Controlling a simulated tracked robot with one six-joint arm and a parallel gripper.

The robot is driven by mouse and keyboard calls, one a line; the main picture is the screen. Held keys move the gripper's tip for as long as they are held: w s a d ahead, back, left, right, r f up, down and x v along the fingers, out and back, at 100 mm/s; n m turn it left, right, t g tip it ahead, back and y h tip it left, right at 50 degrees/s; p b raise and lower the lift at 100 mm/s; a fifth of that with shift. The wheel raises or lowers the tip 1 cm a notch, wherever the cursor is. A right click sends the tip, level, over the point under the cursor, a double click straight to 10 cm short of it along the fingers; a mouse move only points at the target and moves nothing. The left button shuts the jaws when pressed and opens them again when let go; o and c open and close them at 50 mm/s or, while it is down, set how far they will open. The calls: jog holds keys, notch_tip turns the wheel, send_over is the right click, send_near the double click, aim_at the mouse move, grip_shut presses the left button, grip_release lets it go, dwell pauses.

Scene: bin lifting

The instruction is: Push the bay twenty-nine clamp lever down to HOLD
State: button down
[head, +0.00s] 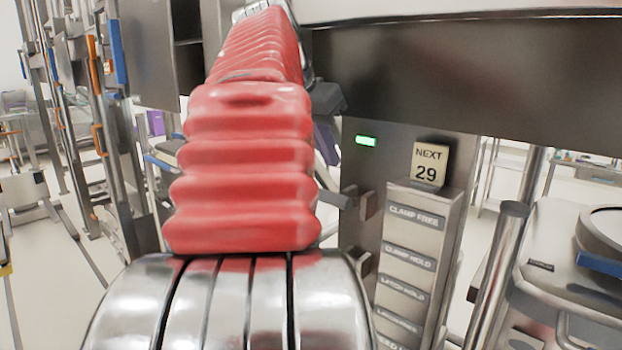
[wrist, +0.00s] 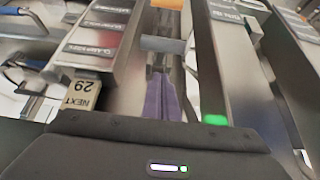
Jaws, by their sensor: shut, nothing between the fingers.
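The bay panel carries a tag reading NEXT 29 (head: 429,165) above a column of labels (head: 412,218), with CLAMP FREE at the top and CLAMP HOLD below it. A grey bar (head: 335,198), which looks like the clamp lever, juts out left of the column near CLAMP FREE height, partly behind my red-sleeved arm. In the wrist view, which is upside down, my gripper (wrist: 160,75) shows as purple fingers, shut and empty. A grey bar (wrist: 165,43) lies just beyond their tips; I cannot tell whether they touch. In the head view, my arm mostly hides the gripper.
A green light (head: 366,140) glows on the panel left of the tag. A dark block (head: 361,263) sticks out lower on the panel. An upright metal post (head: 497,270) and a bench-like unit (head: 575,240) stand to the right. Racks of metal rails (head: 95,110) stand at left.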

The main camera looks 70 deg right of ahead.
aim_at(349, 201)
jog(key=shift+x, duration=0.85)
jog(key=shift+w+a+f, duration=0.1)
jog(key=shift+a+f, duration=0.1)
jog(key=shift+f, duration=0.75)
jog(key=shift+w+a+f, duration=0.1)
jog(key=shift+a+f, duration=0.1)
jog(key=shift+f, duration=0.8)
jog(key=shift+a+f, duration=0.1)
